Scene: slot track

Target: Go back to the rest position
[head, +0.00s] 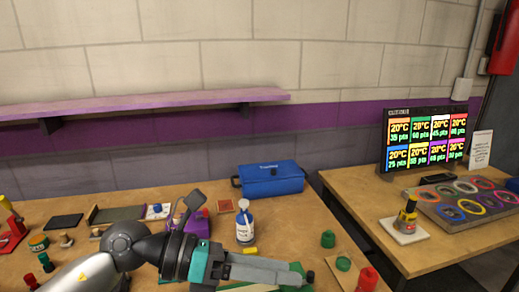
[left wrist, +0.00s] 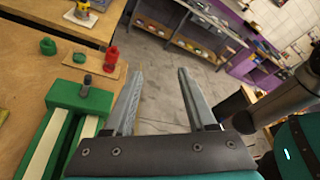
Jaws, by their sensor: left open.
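My left gripper (head: 288,272) reaches in from the left over the front of the wooden table in the head view. In the left wrist view its two fingers (left wrist: 160,74) stand wide apart with nothing between them. A green slot track (left wrist: 62,135) with pale strips lies beside the fingers, to their left. A dark knob (left wrist: 86,84) stands on its end block. In the head view the gripper hides most of the track, and the knob (head: 310,277) shows just past the fingers. My right gripper is in neither view.
A blue toolbox (head: 271,180), a white-and-blue bottle (head: 245,226), a red container (head: 367,279) and a green cup (head: 328,239) stand on the table. A second table (head: 362,187) with a screen (head: 424,139) is at the right. Floor (left wrist: 158,100) shows beneath the fingers.

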